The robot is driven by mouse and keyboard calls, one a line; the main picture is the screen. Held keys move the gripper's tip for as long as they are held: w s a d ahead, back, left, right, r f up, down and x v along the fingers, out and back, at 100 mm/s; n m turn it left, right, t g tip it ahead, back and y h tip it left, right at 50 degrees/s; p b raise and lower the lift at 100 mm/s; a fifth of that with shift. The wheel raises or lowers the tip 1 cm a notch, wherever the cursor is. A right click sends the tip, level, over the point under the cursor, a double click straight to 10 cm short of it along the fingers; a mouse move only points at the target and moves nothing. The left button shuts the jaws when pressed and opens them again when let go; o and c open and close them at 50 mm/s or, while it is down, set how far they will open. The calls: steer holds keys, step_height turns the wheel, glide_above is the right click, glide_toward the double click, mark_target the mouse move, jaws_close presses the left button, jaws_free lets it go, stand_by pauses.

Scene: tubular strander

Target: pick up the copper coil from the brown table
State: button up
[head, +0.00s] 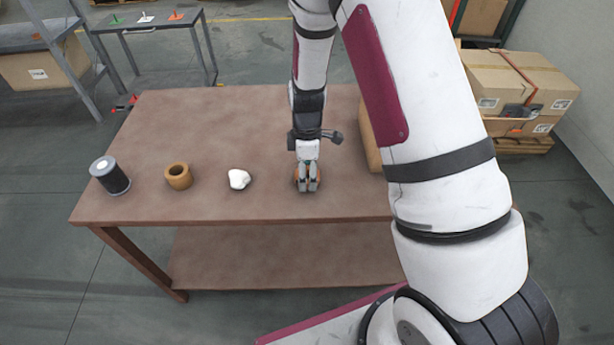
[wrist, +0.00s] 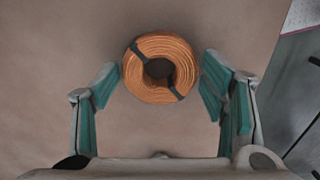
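The copper coil (wrist: 140,84) is an orange wound ring with dark bands and a dark centre, lying flat on the brown table. In the head view the coil (head: 297,184) is mostly hidden behind my gripper (head: 308,184). The wrist view shows my gripper (wrist: 160,88) open, with green-padded fingers to the left and right of the coil. The fingers look spread wider than the coil, with small gaps on both sides. I cannot tell how far the fingertips are above the tabletop. The brown table (head: 225,115) has a lower shelf.
On the table, left of my gripper, are a white lump (head: 239,179), a tan ring (head: 178,176) and a dark spool with a pale top (head: 111,176). A tan block (head: 370,139) stands at the right, partly behind my arm. The back left of the tabletop is clear.

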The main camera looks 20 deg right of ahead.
steer(key=c, duration=0.8)
steer(key=shift+o, duration=0.2)
steer(key=shift+r, duration=0.15)
